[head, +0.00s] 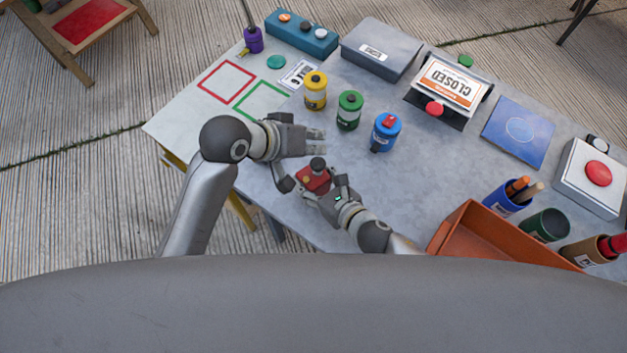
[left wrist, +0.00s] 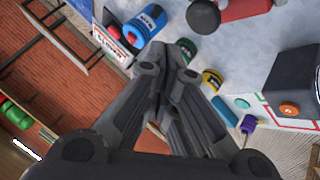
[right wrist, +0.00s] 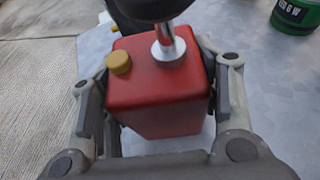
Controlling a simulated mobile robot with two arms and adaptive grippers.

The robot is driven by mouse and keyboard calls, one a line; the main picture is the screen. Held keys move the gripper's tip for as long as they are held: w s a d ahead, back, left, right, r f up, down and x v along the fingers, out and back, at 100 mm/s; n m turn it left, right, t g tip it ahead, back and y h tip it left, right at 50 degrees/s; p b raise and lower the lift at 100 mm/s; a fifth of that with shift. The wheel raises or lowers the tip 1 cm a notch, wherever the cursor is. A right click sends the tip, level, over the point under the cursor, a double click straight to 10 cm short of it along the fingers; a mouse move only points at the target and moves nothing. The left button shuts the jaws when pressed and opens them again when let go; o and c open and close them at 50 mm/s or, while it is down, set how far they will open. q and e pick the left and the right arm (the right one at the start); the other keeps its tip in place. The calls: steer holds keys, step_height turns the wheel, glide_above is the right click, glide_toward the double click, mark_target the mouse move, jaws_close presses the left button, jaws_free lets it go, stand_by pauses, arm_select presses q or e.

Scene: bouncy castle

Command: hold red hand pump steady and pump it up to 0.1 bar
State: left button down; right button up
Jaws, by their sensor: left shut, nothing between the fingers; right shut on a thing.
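The red hand pump (head: 313,179) is near the table's front edge, with a dark round handle (head: 318,163) on top. In the right wrist view its red body (right wrist: 160,95) has a yellow cap (right wrist: 118,62) and a short silver rod under the dark handle. My right gripper (head: 326,192) is shut on the body, one finger on each side. My left gripper (head: 318,141) is shut and empty, just behind the pump and apart from the handle. In the left wrist view its closed fingers (left wrist: 165,70) show below the pump (left wrist: 240,9). No pressure reading is visible.
Yellow (head: 315,92), green (head: 349,111) and blue (head: 386,133) canisters stand behind the grippers. An orange tray (head: 448,236) and a blue pen cup (head: 505,199) are to the right. Red and green outlined squares (head: 226,82) mark the table's left; grey tabletop beside the pump is clear.

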mark_target(313, 161)
arm_select(q)
step_height(313, 161, down, 7)
steer(key=shift+r, duration=0.2)
steer(key=shift+s+a+f, duration=0.1)
steer(key=shift+a+f, duration=0.05)
steer(key=shift+f, duration=0.35)
steer(key=shift+s+f, duration=0.15)
steer(key=shift+f, duration=0.2)
stand_by(0.8)
steer(key=shift+s+a+f, duration=0.1)
steer(key=shift+f, duration=0.45)
steer(key=shift+s, duration=0.2)
steer(key=shift+r, duration=0.65)
steer(key=r, duration=0.4)
steer(key=shift+w+r, duration=0.25)
steer(key=shift+r, duration=0.5)
